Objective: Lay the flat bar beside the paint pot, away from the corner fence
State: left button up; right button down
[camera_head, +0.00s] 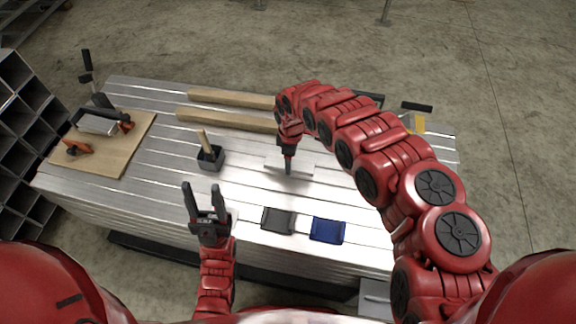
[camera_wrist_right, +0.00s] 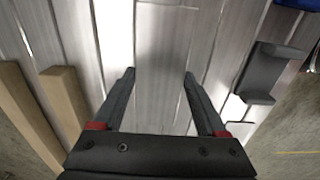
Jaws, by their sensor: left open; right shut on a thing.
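My right gripper (camera_head: 289,168) is over the middle of the bench, shut on the flat bar (camera_head: 303,172), a pale metal strip close to the bench top. In the right wrist view its two fingers (camera_wrist_right: 160,76) stand apart with bright metal between them; the bar is hard to tell from the slats there. The paint pot (camera_head: 211,160), a dark square pot with a wooden handle sticking out, stands left of the bar, apart from it. A wooden board (camera_head: 130,150) at the far left bears a grey angled metal piece (camera_head: 97,123), seemingly the corner fence. My left gripper (camera_head: 206,193) is open and empty near the front edge.
Two wooden battens (camera_head: 235,98) (camera_head: 222,119) lie behind the pot and bar. A grey tray (camera_head: 279,220) and a blue tray (camera_head: 327,230) lie near the front edge. A dark channel piece (camera_wrist_right: 268,72) shows in the wrist view. Bare slats lie between pot and bar.

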notch_tip(320, 180, down, 4)
jog(key=shift+f+b, duration=0.1)
jog(key=shift+b, duration=0.25)
jog(key=shift+c, duration=1.9)
grip_release()
jog(key=shift+f, duration=0.1)
jog(key=o, duration=0.4)
jog(key=shift+r, duration=0.45)
notch_tip(320, 180, up, 11)
jog(key=shift+r+p, duration=0.2)
jog(key=shift+p, duration=0.8)
